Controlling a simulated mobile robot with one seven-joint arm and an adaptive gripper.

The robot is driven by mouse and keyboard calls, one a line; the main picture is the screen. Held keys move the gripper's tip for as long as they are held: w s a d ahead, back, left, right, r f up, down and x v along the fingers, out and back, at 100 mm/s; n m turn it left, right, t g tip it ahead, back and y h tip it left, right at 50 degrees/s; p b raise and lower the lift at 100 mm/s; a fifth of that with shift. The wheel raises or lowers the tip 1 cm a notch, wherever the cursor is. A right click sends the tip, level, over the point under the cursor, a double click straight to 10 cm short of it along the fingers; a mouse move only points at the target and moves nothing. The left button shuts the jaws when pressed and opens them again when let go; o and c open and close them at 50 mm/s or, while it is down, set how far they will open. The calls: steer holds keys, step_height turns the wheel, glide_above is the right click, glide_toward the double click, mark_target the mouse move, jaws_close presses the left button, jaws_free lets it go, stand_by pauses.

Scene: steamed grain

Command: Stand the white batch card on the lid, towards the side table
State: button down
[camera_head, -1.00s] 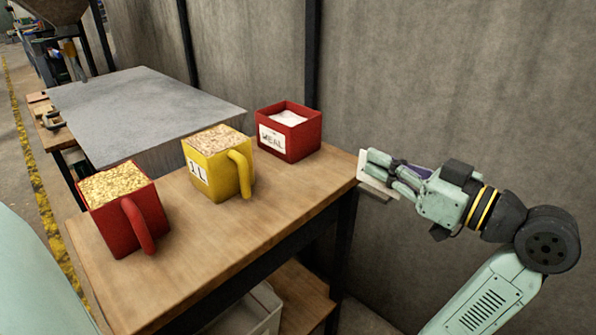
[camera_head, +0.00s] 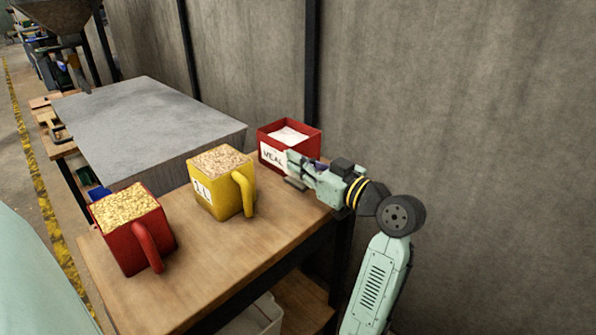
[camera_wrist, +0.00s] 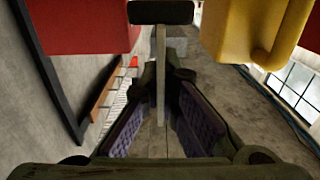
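My gripper (camera_head: 296,168) is over the right end of the wooden table (camera_head: 290,215), in front of the red MEAL box. In the wrist view its purple-padded fingers (camera_wrist: 160,95) close in on a thin pale plate seen edge-on, the white batch card (camera_wrist: 160,60), with a dark bar across its far end. In the head view the card is mostly hidden by the fingers. A large grey flat-topped block (camera_head: 150,115) stands behind the table; its top may be the lid, but I cannot tell for sure.
On the wooden table stand a red mug of grain (camera_head: 135,240), a yellow mug of grain (camera_head: 215,190) and the red MEAL box (camera_head: 312,140). The mug handles point right and forward. A wall rises behind. The grey top is bare.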

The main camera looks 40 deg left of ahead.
mark_target(299, 180)
steer(key=f, duration=0.1)
steer(key=f+p, duration=0.1)
steer(key=f, duration=0.1)
steer(key=shift+a+f, duration=0.2)
steer(key=shift+f, duration=0.2)
steer(key=shift+f, duration=0.1)
steer(key=shift+f, duration=0.15)
steer(key=c, duration=1.8)
jaws_free()
steer(key=shift+d+p, duration=0.1)
steer(key=shift+p, duration=0.25)
